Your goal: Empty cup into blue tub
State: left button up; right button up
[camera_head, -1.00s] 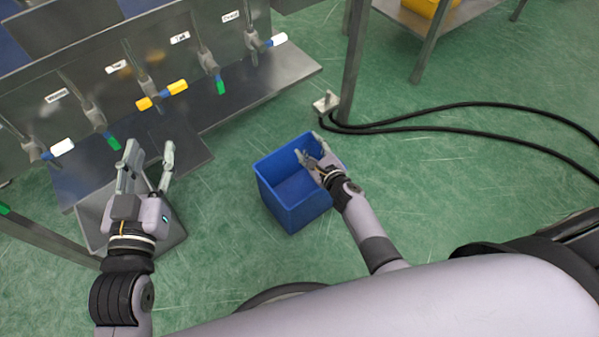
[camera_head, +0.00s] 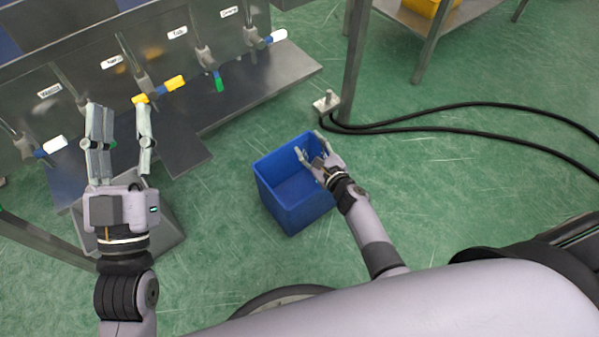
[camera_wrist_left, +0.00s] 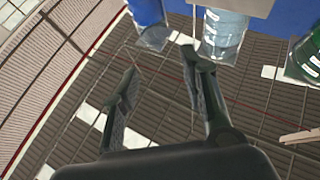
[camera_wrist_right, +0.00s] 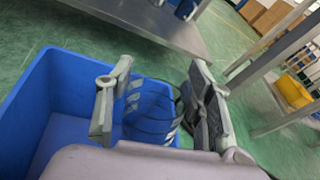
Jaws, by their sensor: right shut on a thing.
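The blue tub (camera_head: 312,213) stands on the green floor in the middle of the head view. Its wall also fills the left of the right wrist view (camera_wrist_right: 28,105). My right gripper (camera_head: 312,160) is over the tub's far right rim. In the right wrist view, it (camera_wrist_right: 162,105) is shut on a see-through cup (camera_wrist_right: 150,108) with dark bands. The cup looks tilted, and I cannot tell whether anything is in it. My left gripper (camera_head: 121,125) is open, its fingers apart in front of the tap panel. The left wrist view shows nothing between its fingers (camera_wrist_left: 160,85).
The metal panel with labelled taps and coloured handles (camera_head: 160,90) runs along the left. A metal table leg (camera_head: 355,60) and black cables (camera_head: 450,132) lie right of the tub. Clear vessels (camera_wrist_left: 222,35) hang above my left gripper.

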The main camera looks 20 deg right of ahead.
pick_arm(q)
jog(key=shift+s+r, duration=0.1)
jog(key=shift+r, duration=0.05)
jog(key=shift+r, duration=0.1)
